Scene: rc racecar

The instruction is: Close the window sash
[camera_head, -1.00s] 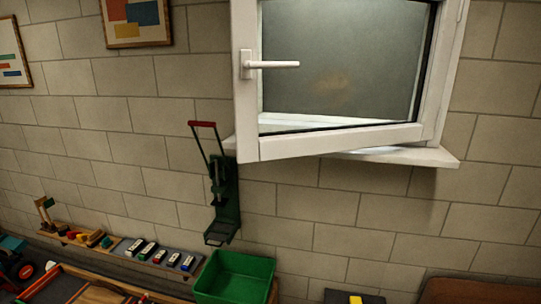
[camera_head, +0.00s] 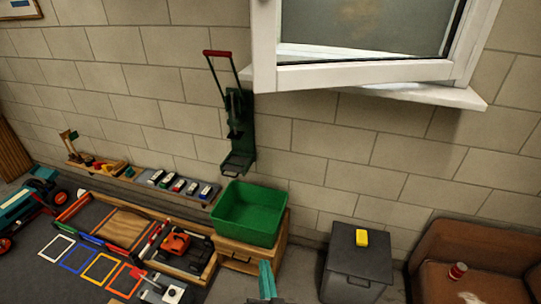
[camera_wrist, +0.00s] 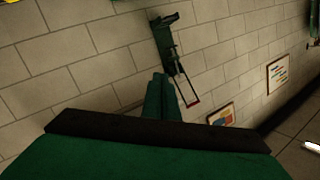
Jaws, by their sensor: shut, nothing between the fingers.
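The window sash (camera_head: 365,73) is a white frame with a grey pane at the top right of the head view. It stands ajar, its left side swung out from the window frame into the room. Its upper part and handle lie outside the picture. My gripper (camera_head: 267,281) shows as green fingertips at the bottom of the head view, well below the sash. In the wrist view the green fingers of my gripper (camera_wrist: 162,92) are together and empty, pointing towards the block wall. The sash is not seen in the wrist view.
A green press with a red handle (camera_head: 239,130) hangs on the wall left of the window; it also shows in the wrist view (camera_wrist: 170,45). Below are a green bin (camera_head: 250,215), a grey box (camera_head: 357,270) with a yellow block, and a brown armchair (camera_head: 480,250).

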